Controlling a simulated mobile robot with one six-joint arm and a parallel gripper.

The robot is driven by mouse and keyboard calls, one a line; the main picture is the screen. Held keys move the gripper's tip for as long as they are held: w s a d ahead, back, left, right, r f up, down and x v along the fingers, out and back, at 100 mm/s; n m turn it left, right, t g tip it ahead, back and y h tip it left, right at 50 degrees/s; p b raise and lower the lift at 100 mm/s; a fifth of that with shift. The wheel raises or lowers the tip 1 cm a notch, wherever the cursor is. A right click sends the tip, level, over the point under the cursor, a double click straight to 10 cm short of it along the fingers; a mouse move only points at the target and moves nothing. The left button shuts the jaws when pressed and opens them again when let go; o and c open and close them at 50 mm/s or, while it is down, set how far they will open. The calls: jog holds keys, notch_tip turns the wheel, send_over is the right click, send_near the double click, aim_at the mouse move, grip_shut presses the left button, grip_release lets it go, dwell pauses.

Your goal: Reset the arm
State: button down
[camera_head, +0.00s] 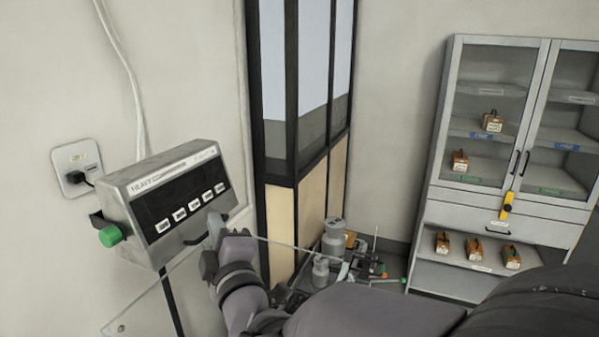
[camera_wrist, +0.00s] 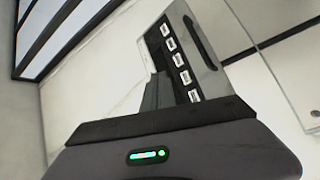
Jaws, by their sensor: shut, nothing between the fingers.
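My gripper (camera_head: 214,230) is in front of the grey display console on the left in the head view, near its lower right corner. In the wrist view its fingers (camera_wrist: 158,92) are together with nothing held between them. The wrist housing with a green light fills the bottom of that view. My arm runs across the bottom of the head view. The grey console (camera_head: 165,200) has a dark panel with several white buttons and a green knob. The console also shows behind the fingers in the wrist view (camera_wrist: 183,25). I cannot tell whether the gripper touches it.
A glass-door cabinet (camera_head: 440,140) with several small orange-brown boxes stands at the right. Grey metal weights (camera_head: 334,240) and small tools are behind my arm. A clear pane (camera_head: 150,295) lies below the console. A wall socket (camera_head: 76,168) is at the left.

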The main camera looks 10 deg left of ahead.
jog(key=s+d+f+m+g+h, duration=0.1)
jog(key=s+d+m+g+h, duration=0.15)
jog(key=d+m, duration=0.65)
jog(key=s+d+m+g+h, duration=0.1)
jog(key=d+m+h, duration=0.35)
jog(key=d, duration=0.95)
jog(key=s+d+f+m+g+h, duration=0.1)
jog(key=s+d+f+m+g, duration=0.15)
jog(key=s+d+m, duration=0.4)
jog(key=s+d+f+m+g, duration=0.2)
jog(key=s+f+m, duration=0.15)
jog(key=s, duration=0.55)
jog(key=s+f+m+g+b, duration=0.1)
jog(key=s+f+b, duration=0.1)
jog(key=f+b, duration=0.9)
jog(key=s+f+m+g+b, duration=0.1)
jog(key=s+f+b, duration=0.1)
jog(key=f+b, duration=0.8)
notch_tip(320, 180, down, 4)
jog(key=shift+s+d+f+b, duration=0.2)
jog(key=shift+s+d+b, duration=0.1)
jog(key=shift+s+b, duration=0.1)
jog(key=shift+w, duration=0.1)
